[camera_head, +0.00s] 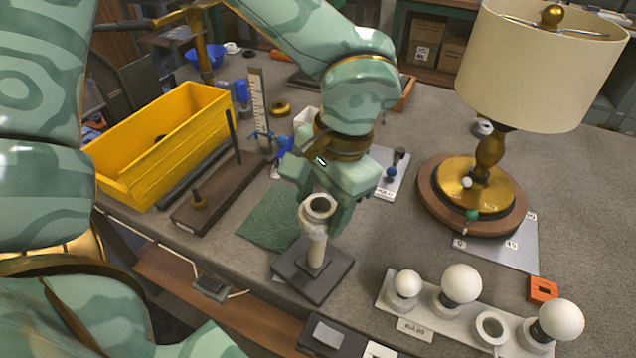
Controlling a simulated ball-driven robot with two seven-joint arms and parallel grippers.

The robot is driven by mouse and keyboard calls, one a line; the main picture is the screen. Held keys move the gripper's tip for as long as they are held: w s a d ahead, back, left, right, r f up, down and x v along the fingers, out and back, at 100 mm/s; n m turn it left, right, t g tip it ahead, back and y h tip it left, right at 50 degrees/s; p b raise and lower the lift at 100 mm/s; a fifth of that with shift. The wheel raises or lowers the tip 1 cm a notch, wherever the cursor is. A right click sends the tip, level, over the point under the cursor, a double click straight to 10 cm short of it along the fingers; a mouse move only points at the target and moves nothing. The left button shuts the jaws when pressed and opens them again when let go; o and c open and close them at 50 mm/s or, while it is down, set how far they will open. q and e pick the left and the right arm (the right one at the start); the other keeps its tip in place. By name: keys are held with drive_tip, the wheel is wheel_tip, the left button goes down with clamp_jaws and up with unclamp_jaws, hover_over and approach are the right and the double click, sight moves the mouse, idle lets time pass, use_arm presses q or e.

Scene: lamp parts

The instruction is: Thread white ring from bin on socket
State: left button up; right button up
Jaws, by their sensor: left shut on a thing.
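The white ring (306,214) is between the fingers of my left gripper (321,205), which is shut on it. The ring is at the top of the pale upright socket post (316,252), with a dark opening in its middle. I cannot tell whether it is around the post's top or just above it. The post stands upright on a dark square base (298,283). The yellow bin (145,187) stands at the left; its inside shows only in part, with a small dark thing in it. My right gripper is not in view.
A lamp with a cream shade (540,70) stands at the right on a round base. A bulb rack (425,318) with white bulbs lies at the front right. A brown board with upright pegs (215,200) is beside the bin. A green mat (270,215) lies behind the socket base.

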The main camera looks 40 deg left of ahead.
use_arm(q)
drive_tip(key=shift+f+m, duration=0.1)
drive_tip(key=shift+m, duration=0.9)
drive_tip(key=o, duration=1.3)
drive_tip(key=shift+m, duration=0.3)
drive_tip(key=shift+c, duration=0.2)
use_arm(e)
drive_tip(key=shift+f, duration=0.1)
use_arm(q)
wheel_tip(320, 180, up, 16)
drive_tip(key=w+d+p, duration=0.2)
drive_tip(key=p, duration=0.8)
drive_tip(key=shift+w+d, duration=0.15)
drive_tip(key=shift+d, duration=0.1)
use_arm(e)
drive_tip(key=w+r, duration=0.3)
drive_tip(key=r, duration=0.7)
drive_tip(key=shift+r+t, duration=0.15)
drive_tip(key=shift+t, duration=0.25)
